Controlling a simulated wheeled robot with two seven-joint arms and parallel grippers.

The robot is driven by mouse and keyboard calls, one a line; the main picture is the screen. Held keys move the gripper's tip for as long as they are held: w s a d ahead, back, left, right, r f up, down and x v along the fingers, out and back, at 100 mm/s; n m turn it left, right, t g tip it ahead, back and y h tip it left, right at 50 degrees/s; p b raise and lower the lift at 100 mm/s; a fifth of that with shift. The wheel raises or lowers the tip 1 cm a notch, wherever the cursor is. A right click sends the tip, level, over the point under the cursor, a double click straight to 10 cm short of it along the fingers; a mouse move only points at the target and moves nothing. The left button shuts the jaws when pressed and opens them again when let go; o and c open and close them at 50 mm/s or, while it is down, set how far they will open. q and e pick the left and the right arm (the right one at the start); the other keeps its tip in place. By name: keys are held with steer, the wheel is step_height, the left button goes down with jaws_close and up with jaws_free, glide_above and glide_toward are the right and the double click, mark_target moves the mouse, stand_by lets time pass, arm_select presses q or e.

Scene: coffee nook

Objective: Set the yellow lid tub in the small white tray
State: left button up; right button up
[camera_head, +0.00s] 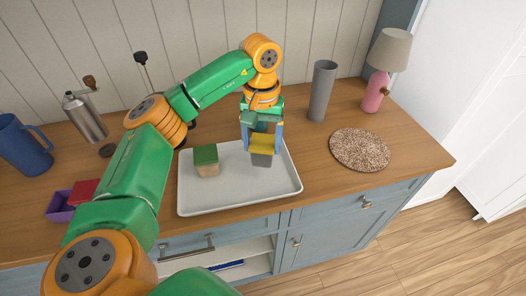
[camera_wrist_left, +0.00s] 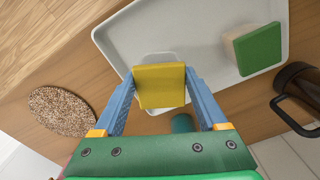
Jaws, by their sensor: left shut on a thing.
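The tub with the yellow lid (camera_head: 263,144) has a grey body and is between the fingers of my left gripper (camera_head: 262,138). In the left wrist view its yellow lid (camera_wrist_left: 160,85) sits between the two blue fingers (camera_wrist_left: 160,88), which press on its sides. The white tray (camera_head: 235,199) lies flat on the counter, under the tub; its pale rim (camera_wrist_left: 112,36) also shows in the wrist view. The tub is upright over the tray's right half; I cannot tell whether its base touches the tray. My right gripper is not in view.
A tub with a green lid (camera_head: 206,160) stands in the tray's left half. A grey cylinder (camera_head: 322,91), a speckled round mat (camera_head: 359,149) and a pink lamp (camera_head: 376,92) are to the right.

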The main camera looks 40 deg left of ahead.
mark_target(261, 144)
arm_select(q)
step_height(261, 144, down, 3)
steer(key=shift+a+f+p, duration=0.15)
steer(key=shift+p, duration=0.55)
steer(key=shift+w+f, duration=0.1)
steer(key=shift+f, duration=0.1)
steer(key=shift+f+b, duration=0.15)
steer(key=shift+b, duration=0.15)
steer(key=o, duration=1.3)
steer(key=shift+o, duration=0.2)
steer(key=shift+r, duration=0.2)
